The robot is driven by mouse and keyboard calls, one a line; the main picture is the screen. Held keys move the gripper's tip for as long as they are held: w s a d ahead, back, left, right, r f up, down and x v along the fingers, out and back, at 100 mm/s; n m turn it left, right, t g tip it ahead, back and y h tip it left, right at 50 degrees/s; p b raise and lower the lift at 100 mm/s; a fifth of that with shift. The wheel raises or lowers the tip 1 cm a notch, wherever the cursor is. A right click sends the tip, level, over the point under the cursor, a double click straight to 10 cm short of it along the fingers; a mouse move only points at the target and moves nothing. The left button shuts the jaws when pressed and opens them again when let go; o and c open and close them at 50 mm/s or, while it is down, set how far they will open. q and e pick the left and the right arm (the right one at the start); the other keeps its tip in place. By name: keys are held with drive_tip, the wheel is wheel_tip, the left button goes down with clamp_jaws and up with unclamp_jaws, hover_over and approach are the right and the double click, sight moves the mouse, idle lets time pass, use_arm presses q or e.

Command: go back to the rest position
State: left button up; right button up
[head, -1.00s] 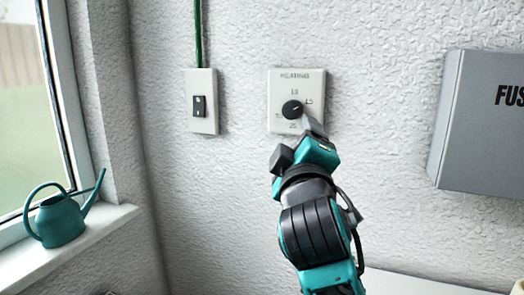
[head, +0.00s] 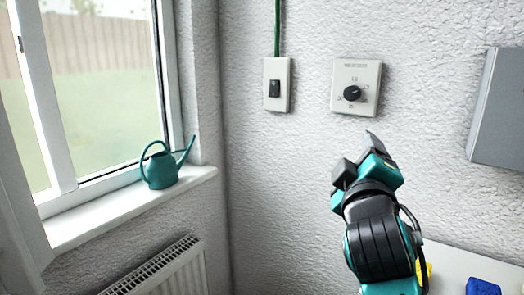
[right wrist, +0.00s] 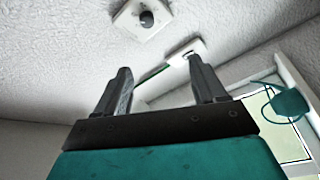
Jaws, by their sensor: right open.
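My right gripper (head: 362,152) is raised in front of the wall, just below the thermostat dial plate (head: 370,75) and apart from it. In the right wrist view its two fingers (right wrist: 158,88) are spread with nothing between them. The black knob (head: 352,93) sits on the white plate, and it also shows at the top of the right wrist view (right wrist: 147,19). My left gripper is in neither view.
A light switch (head: 277,84) is on the wall left of the dial. A grey box (head: 498,110) is on the wall at right. A teal watering can (head: 161,170) stands on the windowsill (head: 120,212) above a radiator (head: 165,270). A white surface (head: 450,262) at lower right holds a blue item (head: 482,287).

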drive_tip(key=s+f+m+g+y, duration=0.1)
drive_tip(key=s+f+g+y, duration=0.1)
drive_tip(key=f, duration=1.1)
drive_tip(key=s+f+m+g+y, duration=0.1)
drive_tip(key=f+g+y, duration=0.1)
drive_tip(key=f, duration=1.1)
drive_tip(key=s+d+f+m+g+y, duration=0.1)
drive_tip(key=s+f+m+g, duration=0.3)
drive_tip(key=s+f, duration=1.3)
wheel_tip(320, 180, down, 2)
drive_tip(key=shift+d+m+y, duration=0.4)
drive_tip(key=shift+d+m, duration=0.2)
